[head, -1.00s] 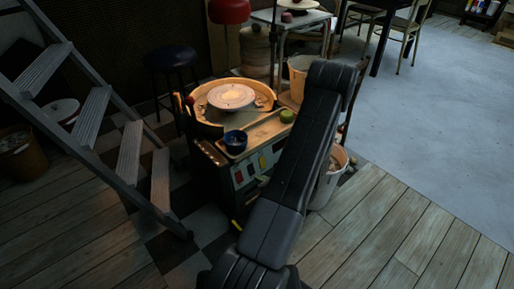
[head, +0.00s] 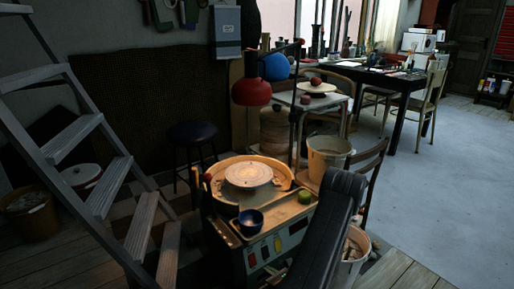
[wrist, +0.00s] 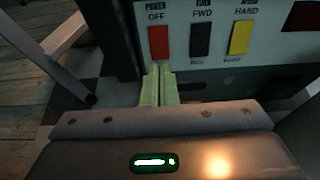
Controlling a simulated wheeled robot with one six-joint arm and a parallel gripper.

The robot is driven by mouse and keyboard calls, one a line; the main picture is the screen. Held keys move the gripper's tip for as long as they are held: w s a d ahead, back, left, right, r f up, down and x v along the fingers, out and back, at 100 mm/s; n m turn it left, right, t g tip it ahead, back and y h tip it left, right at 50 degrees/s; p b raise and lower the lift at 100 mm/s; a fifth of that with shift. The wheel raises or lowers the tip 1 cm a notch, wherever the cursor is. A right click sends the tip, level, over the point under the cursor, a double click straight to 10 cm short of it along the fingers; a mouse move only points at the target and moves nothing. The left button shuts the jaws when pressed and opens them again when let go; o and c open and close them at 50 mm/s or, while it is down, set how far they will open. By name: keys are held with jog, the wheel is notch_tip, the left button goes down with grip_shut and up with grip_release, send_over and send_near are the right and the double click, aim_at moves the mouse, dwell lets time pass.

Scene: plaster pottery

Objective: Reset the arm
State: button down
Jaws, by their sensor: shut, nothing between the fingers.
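My gripper (wrist: 157,84) shows in the wrist view with its two pale green fingers together and nothing between them. The fingertips are just below the red POWER switch (wrist: 158,42), which is labelled OFF; I cannot tell whether they touch the panel. A black FWD switch (wrist: 201,39) and a yellow HAND switch (wrist: 239,37) sit to its right. In the head view my dark arm rises at the lower middle, in front of the pottery wheel (head: 290,172), and my gripper is hidden.
A stepladder (head: 100,195) stands at left, a dark stool (head: 193,133) behind. Buckets (head: 328,155) and a chair (head: 371,165) are at right. Grey floor (head: 440,200) lies open further right.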

jog(key=shift+v, duration=1.65)
jog(key=shift+a+f, duration=0.1)
